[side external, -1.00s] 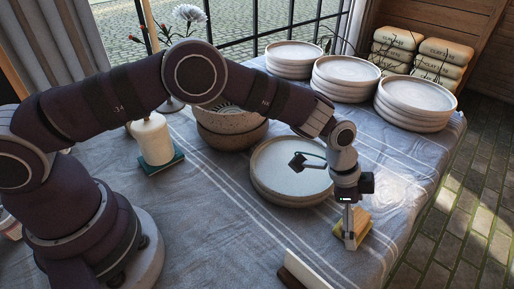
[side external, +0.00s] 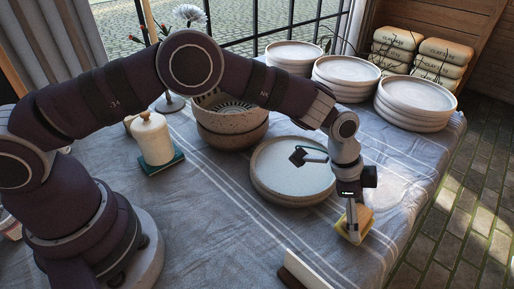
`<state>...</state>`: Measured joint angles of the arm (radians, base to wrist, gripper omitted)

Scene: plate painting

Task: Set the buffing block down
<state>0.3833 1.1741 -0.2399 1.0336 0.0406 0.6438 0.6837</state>
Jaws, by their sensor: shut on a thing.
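The buffing block (side external: 361,225) is a small block with a yellow and brown-orange body, near the right edge of the table. My gripper (side external: 352,222) points down and is shut on the block. From this view I cannot tell whether the block touches the cloth or hangs just above it. Part of the block is hidden behind the fingers.
A stack of plates (side external: 270,190) stands just left of my gripper. A white-topped block (side external: 305,272) lies at the front. More plate stacks (side external: 410,118) stand at the back, with bowls (side external: 230,138) and a white jar (side external: 152,142) to the left. Striped cloth (side external: 220,225) is bare at centre front.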

